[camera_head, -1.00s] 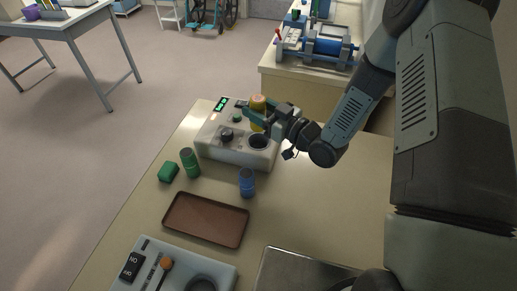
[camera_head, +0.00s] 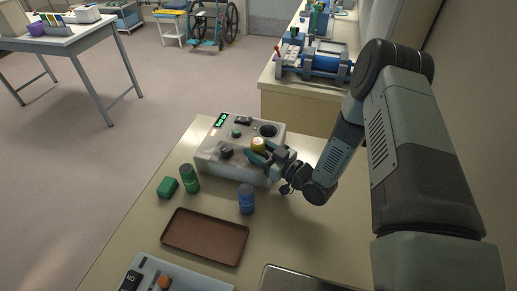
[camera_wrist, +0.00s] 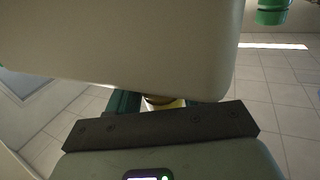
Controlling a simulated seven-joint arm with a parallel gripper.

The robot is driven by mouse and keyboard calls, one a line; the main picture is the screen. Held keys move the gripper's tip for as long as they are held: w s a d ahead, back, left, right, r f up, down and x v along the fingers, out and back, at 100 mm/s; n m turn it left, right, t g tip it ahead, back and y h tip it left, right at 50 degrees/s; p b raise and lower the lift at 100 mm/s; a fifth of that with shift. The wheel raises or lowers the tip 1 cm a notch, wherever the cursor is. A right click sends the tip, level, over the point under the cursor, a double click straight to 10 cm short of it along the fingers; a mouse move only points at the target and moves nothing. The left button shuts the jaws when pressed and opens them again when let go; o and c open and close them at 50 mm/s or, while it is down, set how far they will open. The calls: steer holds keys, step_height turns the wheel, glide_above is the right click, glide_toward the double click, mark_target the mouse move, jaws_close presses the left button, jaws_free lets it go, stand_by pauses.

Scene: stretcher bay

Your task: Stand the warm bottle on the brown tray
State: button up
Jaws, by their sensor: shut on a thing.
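My gripper (camera_head: 262,155) is shut on the warm bottle (camera_head: 258,144), a yellow bottle with an orange-brown top. It is at the front right part of the pale warmer unit (camera_head: 212,155); I cannot tell its height above the unit. The jaws hide the bottle's lower part. In the wrist view a small yellow strip of the bottle (camera_wrist: 165,102) shows between the jaws, and a large pale surface covers the upper part. The brown tray (camera_head: 180,246) lies flat and empty on the table, nearer the camera than the warmer.
A blue bottle (camera_head: 246,199) stands between the warmer and the tray's right end. A dark open well (camera_head: 268,130) shows in the warmer's back. A grey panel (camera_head: 185,279) lies in front.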

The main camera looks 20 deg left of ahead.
steer(key=shift+f, duration=0.2)
steer(key=o, duration=1.2)
steer(key=shift+o, duration=0.2)
